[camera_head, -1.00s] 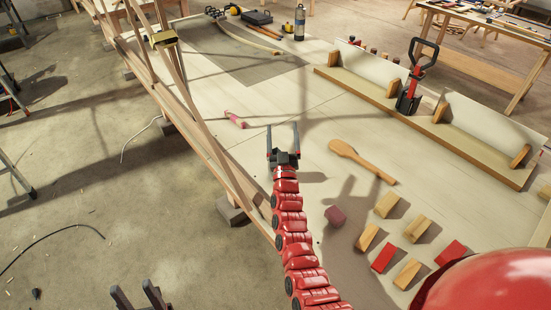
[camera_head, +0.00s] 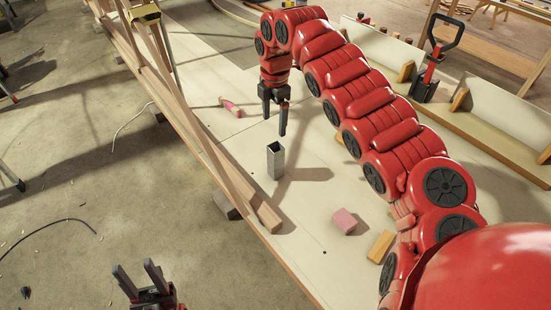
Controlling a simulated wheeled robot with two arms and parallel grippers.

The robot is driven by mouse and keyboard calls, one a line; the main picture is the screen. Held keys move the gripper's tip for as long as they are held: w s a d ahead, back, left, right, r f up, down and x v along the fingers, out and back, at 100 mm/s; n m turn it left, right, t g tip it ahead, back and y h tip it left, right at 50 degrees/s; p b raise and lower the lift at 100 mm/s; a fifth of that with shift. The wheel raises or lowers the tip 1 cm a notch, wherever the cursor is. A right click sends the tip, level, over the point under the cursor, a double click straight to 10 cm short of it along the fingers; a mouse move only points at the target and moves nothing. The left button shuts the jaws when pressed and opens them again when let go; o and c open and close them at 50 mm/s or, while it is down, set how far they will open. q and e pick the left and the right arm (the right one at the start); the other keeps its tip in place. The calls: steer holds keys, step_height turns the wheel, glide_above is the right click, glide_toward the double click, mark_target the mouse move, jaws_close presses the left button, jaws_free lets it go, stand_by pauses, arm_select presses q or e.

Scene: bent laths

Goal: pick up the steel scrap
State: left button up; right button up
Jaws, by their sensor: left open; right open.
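The steel scrap (camera_head: 275,161) is a short grey square tube standing upright on the pale work table (camera_head: 300,245). Its open top end faces up. My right gripper (camera_head: 274,124) hangs with its fingers pointing down, just beyond and above the tube in the picture. It is open and empty, and I see no contact with the tube. My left gripper (camera_head: 136,269) is open and empty at the lower left, over the concrete floor and off the table.
A pink block (camera_head: 344,221) and a wooden block (camera_head: 381,246) lie right of the tube. A pink-red piece (camera_head: 231,107) lies further back. Long bent laths (camera_head: 200,130) run along the table's left edge. My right arm covers much of the table's right side.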

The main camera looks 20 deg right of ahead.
mark_target(276, 145)
steer(key=shift+s+d+f, duration=0.2)
steer(key=shift+s+f, duration=0.1)
steer(key=shift+s, duration=0.05)
step_height(276, 145, down, 11)
steer(key=p, duration=0.4)
steer(key=shift+a+f+p, duration=0.1)
steer(key=shift+f+p, duration=0.05)
steer(key=shift+p, duration=0.2)
steer(key=shift+s+f+p, duration=0.1)
steer(key=shift+f+p, duration=0.15)
steer(key=shift+p, duration=0.1)
steer(key=f, duration=0.1)
steer(key=f+p, duration=0.1)
steer(key=f, duration=0.1)
steer(key=shift+s+a+f+p, duration=0.2)
steer(key=shift+s+f+p, duration=0.05)
steer(key=shift+f+p, duration=0.1)
steer(key=shift+d+f, duration=0.15)
steer(key=shift+f, duration=0.4)
jaws_close()
